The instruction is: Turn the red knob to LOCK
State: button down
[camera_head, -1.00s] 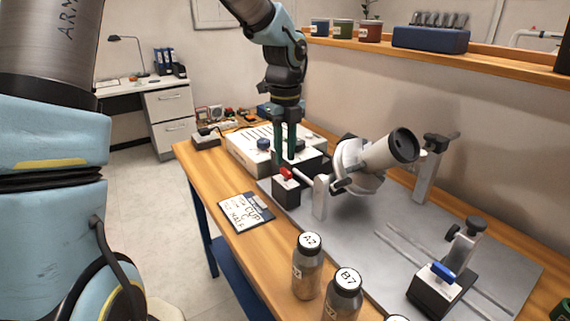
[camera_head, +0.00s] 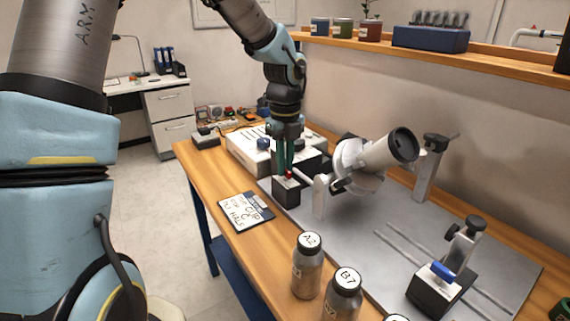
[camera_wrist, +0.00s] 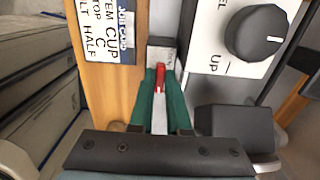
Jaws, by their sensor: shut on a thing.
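The red knob (camera_wrist: 160,76) is a small red bar on top of a dark block (camera_head: 286,193) with a light top face. In the wrist view it lies between the green fingertips of my gripper (camera_wrist: 160,88), which are closed on it. In the head view my gripper (camera_head: 286,172) points straight down onto the block, and only a bit of red shows between the fingers. Lettering on the block's top is too small and covered to read, so I cannot tell which mark the knob points at.
A white box with a black dial (camera_wrist: 255,34) stands behind the block. A white tilted tube (camera_head: 385,152) on a mount is to the right. A note card (camera_head: 246,211) lies on the wood at left. Bottles (camera_head: 307,268) stand in front. A blue-knobbed block (camera_head: 440,285) sits at front right.

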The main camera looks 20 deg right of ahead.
jog(key=shift+n, duration=0.4)
jog(key=n+p, duration=0.1)
jog(key=n, duration=0.3)
jog(key=shift+a+r+n+p, duration=0.1)
jog(key=shift+n+p, duration=0.2)
jog(key=shift+p, duration=0.1)
jog(key=n, duration=0.5)
jog(key=shift+p, duration=0.3)
jog(key=n, duration=0.4)
jog(key=shift+s, duration=0.15)
jog(key=shift+n, duration=1.6)
jog(key=shift+a+n, duration=0.1)
jog(key=shift+n, duration=0.2)
jog(key=c, duration=1.2)
grip_release()
jog(key=shift+o, duration=0.2)
